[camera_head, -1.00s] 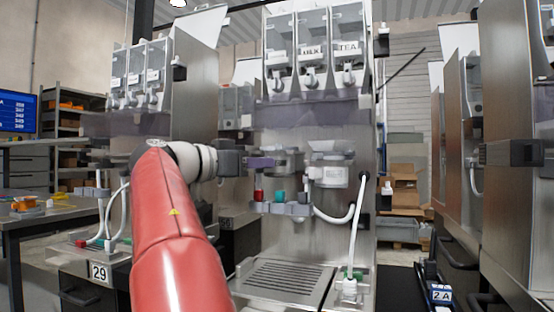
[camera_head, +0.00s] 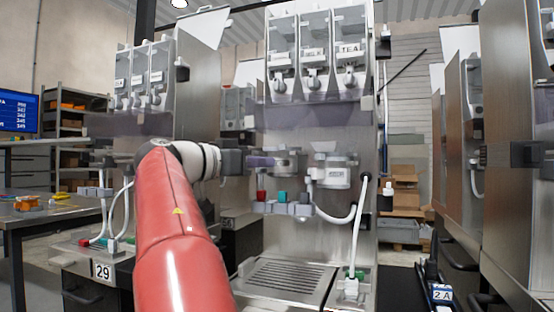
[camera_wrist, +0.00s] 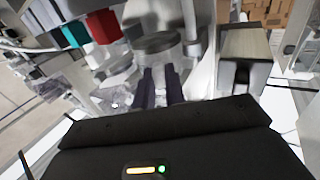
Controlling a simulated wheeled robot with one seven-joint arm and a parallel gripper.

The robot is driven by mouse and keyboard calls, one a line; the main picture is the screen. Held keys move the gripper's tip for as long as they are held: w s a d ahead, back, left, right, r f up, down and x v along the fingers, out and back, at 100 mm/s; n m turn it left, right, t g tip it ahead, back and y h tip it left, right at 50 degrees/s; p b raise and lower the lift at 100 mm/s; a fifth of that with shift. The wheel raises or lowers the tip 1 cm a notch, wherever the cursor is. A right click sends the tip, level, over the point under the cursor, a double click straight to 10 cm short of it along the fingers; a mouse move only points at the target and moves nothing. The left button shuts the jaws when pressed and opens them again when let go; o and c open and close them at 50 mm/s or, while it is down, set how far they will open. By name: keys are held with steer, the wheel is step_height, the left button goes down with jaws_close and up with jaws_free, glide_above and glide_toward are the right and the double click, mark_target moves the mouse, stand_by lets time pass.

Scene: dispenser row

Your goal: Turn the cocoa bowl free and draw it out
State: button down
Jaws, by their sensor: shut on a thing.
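My gripper (camera_head: 268,162) is at the left part of the middle dispenser, under its canisters. Its dark purple fingers (camera_wrist: 160,88) are closed on a pale, see-through bowl with a grey round top (camera_wrist: 160,43), seen in the wrist view. In the head view this bowl (camera_head: 293,161) is partly hidden by the fingers. Its label cannot be read, so I cannot tell by it that this is the cocoa bowl. I cannot tell whether it still sits in its mount. A second bowl with a pale label (camera_head: 333,178) hangs to its right on the same panel.
Red (camera_head: 261,196) and teal (camera_head: 282,197) parts sit on a grey bar just below the held bowl. White hoses (camera_head: 356,225) hang at the right. A drip tray (camera_head: 283,279) lies below. Another dispenser (camera_head: 150,80) stands at the left.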

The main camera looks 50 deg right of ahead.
mark_target(279, 163)
steer(key=shift+s+d+r+n+t+b, duration=0.15)
steer(key=shift+s+n+t+b, duration=0.25)
steer(key=shift+t+b, duration=0.3)
steer(key=shift+s+d+n+t+b, duration=0.15)
steer(key=shift+s+n+t+b, duration=0.15)
steer(key=shift+n+t+b, duration=0.35)
stand_by(0.3)
steer(key=shift+s+n+t+b, duration=0.5)
steer(key=shift+n+t+b, duration=0.15)
steer(key=shift+t+b, duration=0.5)
steer(key=shift+s+d+t, duration=0.1)
steer(key=shift+t, duration=0.2)
steer(key=shift+s+f+n+t+b, duration=0.25)
steer(key=shift+n+t+b, duration=0.2)
steer(key=shift+n+t, duration=0.15)
steer(key=shift+s+d+n+t+y, duration=0.15)
steer(key=shift+n+t+y, duration=0.25)
steer(key=shift+t, duration=0.2)
